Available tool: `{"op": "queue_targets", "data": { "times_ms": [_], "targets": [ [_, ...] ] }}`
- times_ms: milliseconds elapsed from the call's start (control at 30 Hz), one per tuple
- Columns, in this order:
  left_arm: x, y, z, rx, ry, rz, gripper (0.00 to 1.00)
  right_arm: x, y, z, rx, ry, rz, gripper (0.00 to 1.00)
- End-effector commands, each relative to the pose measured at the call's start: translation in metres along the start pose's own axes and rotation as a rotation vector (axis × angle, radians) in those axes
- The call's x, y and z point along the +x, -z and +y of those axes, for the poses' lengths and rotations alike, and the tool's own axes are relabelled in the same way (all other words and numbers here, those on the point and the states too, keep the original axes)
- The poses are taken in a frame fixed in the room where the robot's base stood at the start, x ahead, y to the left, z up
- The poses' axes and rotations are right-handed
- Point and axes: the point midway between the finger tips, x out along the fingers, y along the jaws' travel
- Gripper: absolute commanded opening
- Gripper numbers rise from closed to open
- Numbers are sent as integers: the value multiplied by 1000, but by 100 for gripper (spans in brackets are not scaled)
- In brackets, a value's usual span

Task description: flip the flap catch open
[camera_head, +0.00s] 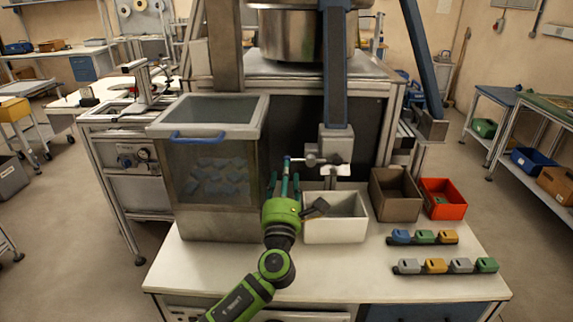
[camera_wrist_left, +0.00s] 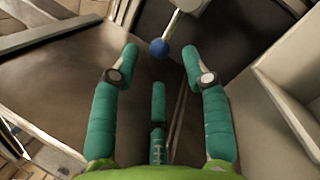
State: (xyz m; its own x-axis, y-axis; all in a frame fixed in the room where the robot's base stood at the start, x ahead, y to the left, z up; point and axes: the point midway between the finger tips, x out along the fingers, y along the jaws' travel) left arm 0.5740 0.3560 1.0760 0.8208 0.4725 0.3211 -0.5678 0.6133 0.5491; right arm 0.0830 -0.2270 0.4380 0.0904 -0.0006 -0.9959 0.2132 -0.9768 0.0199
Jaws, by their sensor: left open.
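The flap catch appears to be the small metal lever with a blue ball end (camera_head: 287,160), sticking out to the left from a grey metal block (camera_head: 336,146) below the blue-grey post. In the left wrist view the blue ball (camera_wrist_left: 159,47) sits at the end of a pale rod, between and slightly beyond the fingertips. My left gripper (camera_head: 284,184) has green fingers and is just below the ball. In the wrist view its fingers (camera_wrist_left: 160,62) are spread apart and hold nothing. I cannot tell whether any finger touches the ball. My right gripper is not in view.
A clear-fronted bin (camera_head: 214,222) with a blue handle and grey-blue pieces inside stands left of the gripper. A white box (camera_head: 335,230), a brown box (camera_head: 396,205) and a red box (camera_head: 443,210) stand to the right. Coloured blocks (camera_head: 436,266) sit in rows at front right.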

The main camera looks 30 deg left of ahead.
Motion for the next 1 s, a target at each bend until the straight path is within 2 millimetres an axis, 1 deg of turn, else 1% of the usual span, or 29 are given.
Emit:
{"op": "queue_targets", "data": {
  "times_ms": [33,100,300,433,700,767,800,833,1000],
  "targets": [
    [10,-3,3,0,-3,0,46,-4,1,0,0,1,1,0],
    [22,-3,2,0,-2,0,46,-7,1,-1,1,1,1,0],
    [48,-1,1,0,-1,0,46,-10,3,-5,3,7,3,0],
    [55,-1,1,0,-1,1,46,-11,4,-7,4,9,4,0],
    [56,0,1,0,0,1,46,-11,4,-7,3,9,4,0],
    [56,0,1,0,0,0,22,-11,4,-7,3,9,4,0],
    [56,0,1,0,0,0,6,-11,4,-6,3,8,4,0],
    [56,0,1,0,0,0,0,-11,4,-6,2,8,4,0],
    [56,-1,1,-1,-1,0,0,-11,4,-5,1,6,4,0]
  ]
}}
